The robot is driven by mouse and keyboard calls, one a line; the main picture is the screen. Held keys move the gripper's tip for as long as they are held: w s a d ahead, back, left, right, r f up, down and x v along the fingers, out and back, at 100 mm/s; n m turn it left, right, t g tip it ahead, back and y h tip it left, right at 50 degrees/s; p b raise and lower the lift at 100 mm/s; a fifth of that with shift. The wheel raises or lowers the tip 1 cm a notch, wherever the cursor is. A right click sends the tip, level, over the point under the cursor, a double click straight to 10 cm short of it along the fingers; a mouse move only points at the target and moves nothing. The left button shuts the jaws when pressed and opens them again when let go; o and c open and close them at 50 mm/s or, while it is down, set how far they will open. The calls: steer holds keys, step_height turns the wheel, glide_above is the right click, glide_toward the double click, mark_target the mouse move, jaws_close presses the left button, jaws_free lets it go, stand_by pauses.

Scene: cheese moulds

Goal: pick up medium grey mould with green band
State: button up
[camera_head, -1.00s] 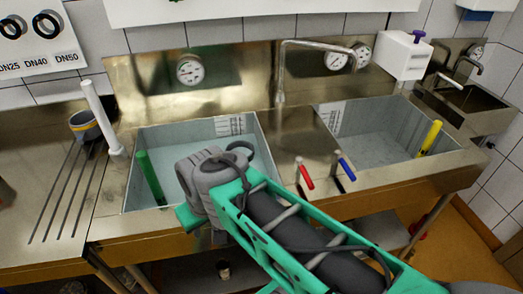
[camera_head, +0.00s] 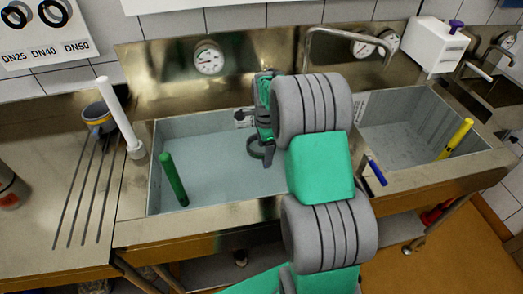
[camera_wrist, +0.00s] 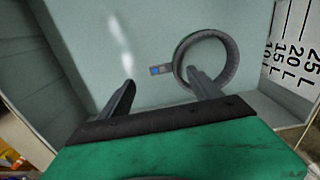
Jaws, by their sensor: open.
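My gripper (camera_head: 258,125) is over the right part of the left basin, partly hidden by my arm. In the wrist view my gripper (camera_wrist: 160,80) is open, its two fingers apart and empty.
The left basin (camera_head: 205,215) holds a green upright rod (camera_head: 172,178). A white pipe (camera_head: 120,115) rises at its left. The right basin (camera_head: 400,140) has a yellow rod (camera_head: 455,138). A blue-handled valve (camera_head: 375,170) stands beside my arm. A tap (camera_head: 345,32) arches behind.

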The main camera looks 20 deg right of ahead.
mark_target(253, 154)
steer(key=shift+m, duration=0.3)
steer(key=f, duration=0.2)
steer(key=f+p, duration=0.1)
steer(key=f, duration=0.5)
steer(key=shift+w+d+f+p, duration=0.15)
steer(key=shift+w+d+p, duration=0.1)
steer(key=shift+p, duration=0.15)
steer(key=shift+c, duration=0.5)
steer(key=c, duration=1.5)
